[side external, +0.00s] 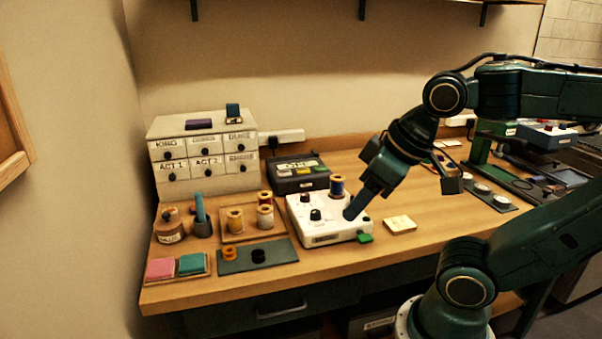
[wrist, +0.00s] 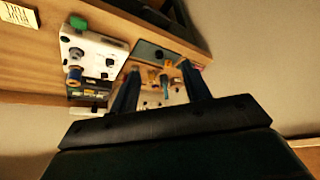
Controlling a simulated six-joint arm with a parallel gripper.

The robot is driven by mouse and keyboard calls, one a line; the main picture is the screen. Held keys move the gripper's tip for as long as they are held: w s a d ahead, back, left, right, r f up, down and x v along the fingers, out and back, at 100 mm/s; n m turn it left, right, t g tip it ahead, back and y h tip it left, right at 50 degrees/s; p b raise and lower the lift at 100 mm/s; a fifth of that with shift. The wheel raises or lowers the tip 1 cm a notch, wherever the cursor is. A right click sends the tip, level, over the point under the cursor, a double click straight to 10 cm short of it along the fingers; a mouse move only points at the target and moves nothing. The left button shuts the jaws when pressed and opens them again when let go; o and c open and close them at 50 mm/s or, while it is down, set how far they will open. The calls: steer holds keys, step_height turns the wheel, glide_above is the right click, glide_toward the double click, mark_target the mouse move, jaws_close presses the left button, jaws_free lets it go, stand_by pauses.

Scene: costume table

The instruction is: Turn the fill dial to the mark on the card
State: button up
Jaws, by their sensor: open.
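The white machine (side external: 340,233) sits at the table's front middle, with black knobs on top, one near its front (side external: 315,214) and one further back (side external: 305,198). I cannot tell which is the fill dial. A cream card (side external: 400,224) with small marks lies to its right; its text is too small to read. My gripper (side external: 352,213) is open, its visible finger low over the machine's right end, right of the knobs; contact is unclear. In the wrist view, the open fingers (wrist: 160,66) have nothing held between them. The machine (wrist: 105,47) and card (wrist: 20,15) show at upper left.
A blue spool (side external: 337,187) stands at the machine's back right, and a green piece (side external: 365,238) sits at its front right corner. A dark box (side external: 300,183) is behind. Thread spools (side external: 235,220) and a dark mat (side external: 230,262) lie left. Bare wood surrounds the card.

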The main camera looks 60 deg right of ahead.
steer(key=m+g, duration=0.6)
steer(key=m, duration=1.7)
glide_above(316, 211)
step_height(316, 211, down, 4)
steer(key=shift+r, duration=0.1)
steer(key=shift+n, duration=0.3)
step_height(316, 211, down, 14)
steer(key=shift+r, duration=0.1)
steer(key=c, duration=1)
